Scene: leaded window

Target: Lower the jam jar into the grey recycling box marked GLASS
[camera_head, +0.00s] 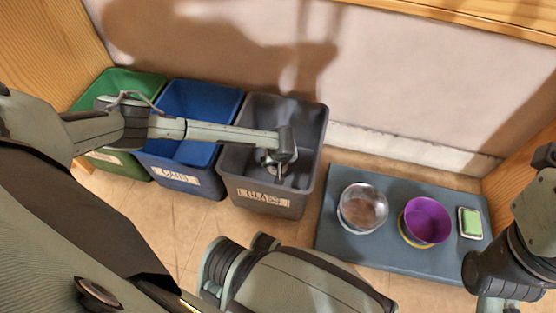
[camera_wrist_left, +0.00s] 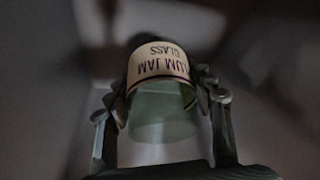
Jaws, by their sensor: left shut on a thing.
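The jam jar (camera_wrist_left: 162,95) fills the middle of the left wrist view, a greenish glass jar with a cream label reading "PLUM JAM" and "GLASS". My left gripper (camera_wrist_left: 165,100) is shut on it, one finger on each side. In the head view my left gripper (camera_head: 275,165) is inside the opening of the grey box marked GLASS (camera_head: 265,197); the jar is mostly hidden there by my arm. I cannot tell whether the jar touches the bottom. My right arm shows at the right edge of the head view, but its fingers are out of frame.
A blue box (camera_head: 185,178) and a green box (camera_head: 120,165) stand left of the grey box, by the wall. A dark mat (camera_head: 335,235) to the right holds a metal bowl (camera_head: 362,208), a purple bowl (camera_head: 427,220) and a green sponge in a dish (camera_head: 471,223).

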